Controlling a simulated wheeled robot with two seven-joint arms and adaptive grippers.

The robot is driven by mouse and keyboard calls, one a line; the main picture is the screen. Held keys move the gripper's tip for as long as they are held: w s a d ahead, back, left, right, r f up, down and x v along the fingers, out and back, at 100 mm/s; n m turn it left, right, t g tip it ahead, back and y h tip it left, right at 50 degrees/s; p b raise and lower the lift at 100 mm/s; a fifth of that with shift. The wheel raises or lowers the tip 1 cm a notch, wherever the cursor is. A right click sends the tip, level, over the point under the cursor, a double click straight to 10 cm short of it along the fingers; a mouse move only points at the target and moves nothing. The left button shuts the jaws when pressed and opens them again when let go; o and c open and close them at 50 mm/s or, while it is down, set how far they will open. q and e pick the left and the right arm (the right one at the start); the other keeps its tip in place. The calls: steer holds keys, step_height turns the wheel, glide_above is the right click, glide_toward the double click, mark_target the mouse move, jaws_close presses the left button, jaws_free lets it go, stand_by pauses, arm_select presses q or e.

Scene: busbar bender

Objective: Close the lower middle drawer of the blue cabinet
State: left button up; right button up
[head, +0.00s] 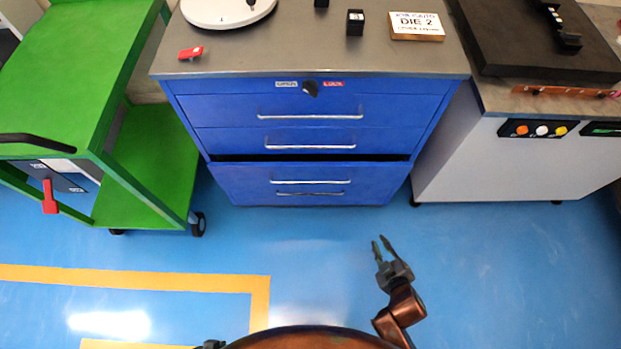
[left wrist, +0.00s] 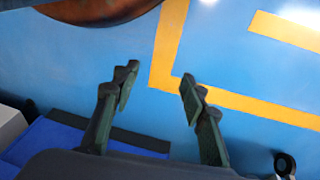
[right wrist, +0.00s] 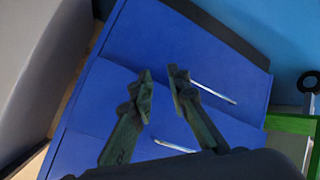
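The blue cabinet (head: 186,112) stands in the middle of the head view. Its lower middle drawer (head: 240,180) is pulled out, with a dark gap above its front and a silver handle (head: 310,182). The drawers above it look shut. My right gripper (head: 381,248) is in front of the cabinet, lower right, apart from the drawer, its fingers apart and empty. In the right wrist view, its fingers (right wrist: 160,75) appear before blue drawer fronts with silver handles. My left gripper (left wrist: 157,78) has its fingers wide apart and empty; it barely shows in the head view.
A green cart (head: 150,165) stands left of the cabinet. A pale machine (head: 480,160) with buttons stands to the right. The blue floor (head: 300,235) before the cabinet is clear, with a yellow line (head: 130,279) at left. Small objects lie on the grey cabinet top (head: 300,50).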

steer(key=w+a+r+n+t+y, duration=0.3)
steer(key=w+a+r+n+y, duration=0.3)
steer(key=w+a, duration=0.4)
steer(key=n+g+y+b, duration=0.15)
steer(key=n+y, duration=0.25)
steer(key=n, duration=0.6)
glide_toward(312, 182)
steer(key=w+a, duration=0.1)
steer(key=w, duration=0.1)
arm_select(q)
steer(key=w+d+f+t+h+b, duration=0.1)
steer(key=w+d+f+t+b, duration=0.1)
steer(key=w+f, duration=0.4)
steer(key=shift+d+f+t+b, duration=0.35)
steer(key=shift+d+t, duration=0.45)
steer(key=shift+d, duration=0.6)
arm_select(e)
steer(key=shift+g, duration=0.35)
steer(key=shift+f+x, duration=0.15)
steer(key=shift+x, duration=1.9)
steer(key=shift+f+x, duration=0.1)
steer(key=shift+x, duration=2)
steer(key=shift+s+a, duration=0.1)
steer(key=shift+s, duration=0.05)
steer(key=shift+c, duration=0.5)
steer(key=shift+y, duration=0.3)
jaws_close()
